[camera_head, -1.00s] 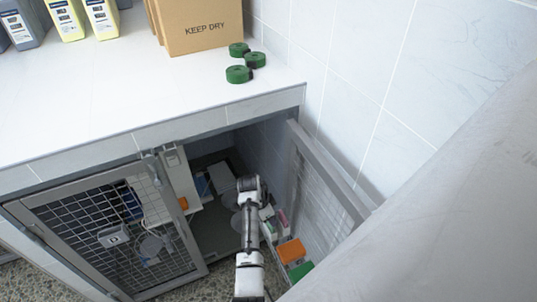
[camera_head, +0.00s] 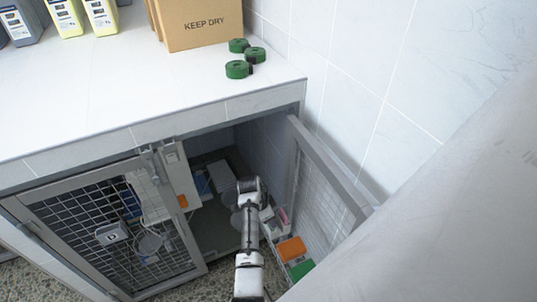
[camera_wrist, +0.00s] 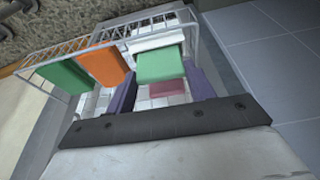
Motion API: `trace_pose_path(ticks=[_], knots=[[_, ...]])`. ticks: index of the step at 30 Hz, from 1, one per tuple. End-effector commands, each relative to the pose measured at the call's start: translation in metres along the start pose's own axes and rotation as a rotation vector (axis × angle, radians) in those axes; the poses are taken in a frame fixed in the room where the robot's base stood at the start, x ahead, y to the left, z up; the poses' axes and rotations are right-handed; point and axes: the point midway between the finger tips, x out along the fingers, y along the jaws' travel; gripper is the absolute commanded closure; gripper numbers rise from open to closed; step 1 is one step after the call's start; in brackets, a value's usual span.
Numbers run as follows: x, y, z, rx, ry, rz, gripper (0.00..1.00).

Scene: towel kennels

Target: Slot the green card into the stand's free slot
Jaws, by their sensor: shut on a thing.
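My gripper (camera_wrist: 162,82) shows in the wrist view with its two dark purple fingers on either side of a light green card (camera_wrist: 160,64), shut on it. The card is at the wire stand (camera_wrist: 110,38); I cannot tell whether it is in a slot or just above. A white card (camera_wrist: 157,40) is beside it. An orange card (camera_wrist: 103,64) and a darker green card (camera_wrist: 66,76) stand to the left in the stand. A pink piece (camera_wrist: 166,89) shows between the fingers. In the head view, my arm hides the gripper's tips; the orange card (camera_head: 291,249) and darker green card (camera_head: 300,269) show.
A second mesh door (camera_head: 110,235) is shut at left. Green rolls (camera_head: 238,69) and a cardboard box (camera_head: 200,25) are on the white counter (camera_head: 130,100) above.

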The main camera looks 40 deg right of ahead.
Motion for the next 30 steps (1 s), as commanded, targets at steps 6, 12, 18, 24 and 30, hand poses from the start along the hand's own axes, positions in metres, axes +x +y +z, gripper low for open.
trace_pose_path(ticks=[6, 12, 18, 24, 30], knots=[[0.0, 0.0, 0.0, 0.0, 0.0, 0.0, 0.79], [0.0, 0.0, 0.0, 0.0, 0.0, 0.0, 0.22], [0.0, 0.0, 0.0, 0.0, 0.0, 0.0, 0.21], [-0.008, -0.001, 0.0, 0.0, 0.0, -0.001, 0.21], [-0.046, -0.001, 0.0, 0.0, 0.001, -0.005, 0.21]])
